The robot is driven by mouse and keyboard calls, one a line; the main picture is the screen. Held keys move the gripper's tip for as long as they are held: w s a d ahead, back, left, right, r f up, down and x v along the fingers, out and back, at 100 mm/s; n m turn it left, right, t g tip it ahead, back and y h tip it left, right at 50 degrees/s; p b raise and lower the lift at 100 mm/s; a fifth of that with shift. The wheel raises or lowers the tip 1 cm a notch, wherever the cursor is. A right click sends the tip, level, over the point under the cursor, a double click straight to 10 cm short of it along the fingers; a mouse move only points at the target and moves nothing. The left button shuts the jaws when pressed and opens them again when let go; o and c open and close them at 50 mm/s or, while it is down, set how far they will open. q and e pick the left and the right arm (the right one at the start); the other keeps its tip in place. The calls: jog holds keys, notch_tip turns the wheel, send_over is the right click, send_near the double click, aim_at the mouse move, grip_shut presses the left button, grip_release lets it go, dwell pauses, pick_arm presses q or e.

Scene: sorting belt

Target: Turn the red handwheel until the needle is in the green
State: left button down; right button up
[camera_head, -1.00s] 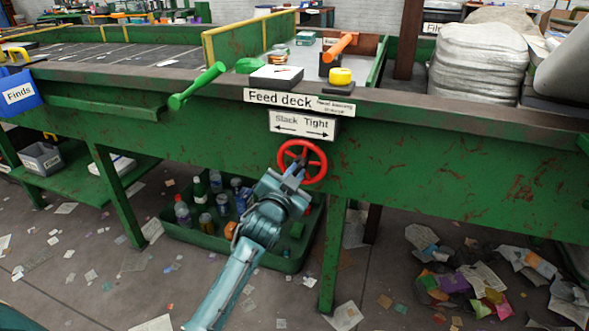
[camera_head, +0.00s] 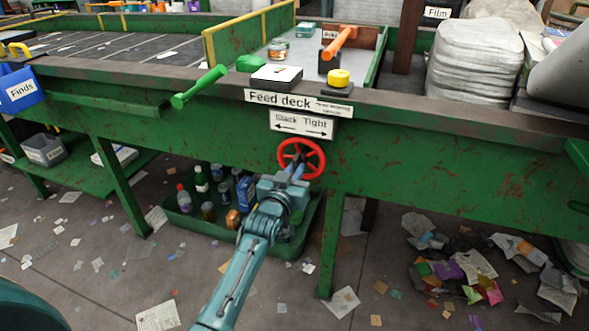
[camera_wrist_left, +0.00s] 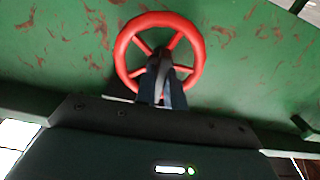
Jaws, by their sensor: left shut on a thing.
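The red handwheel (camera_head: 321,160) is mounted on the green front of the feed deck, below a white "Slack / Tight" sign (camera_head: 302,125) with arrows pointing both ways. My left gripper (camera_head: 297,167) reaches up to the wheel from below. In the left wrist view the handwheel (camera_wrist_left: 197,48) faces me, and the dark fingers (camera_wrist_left: 163,66) are shut on its lower-middle part, near the hub and a spoke. A small dark box with a white top (camera_head: 277,76) sits on the deck edge above; it may be the gauge. I cannot read a needle there. My right gripper is out of view.
A yellow knob (camera_head: 339,78), an orange-handled lever (camera_head: 340,41) and a green lever (camera_head: 199,87) are on the deck. A green crate of bottles (camera_head: 190,226) stands under it, behind my arm. A green leg (camera_head: 331,245) stands right of my arm. Litter covers the floor.

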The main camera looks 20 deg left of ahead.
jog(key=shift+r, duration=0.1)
pick_arm(q)
jog(key=c, duration=1.5)
grip_release()
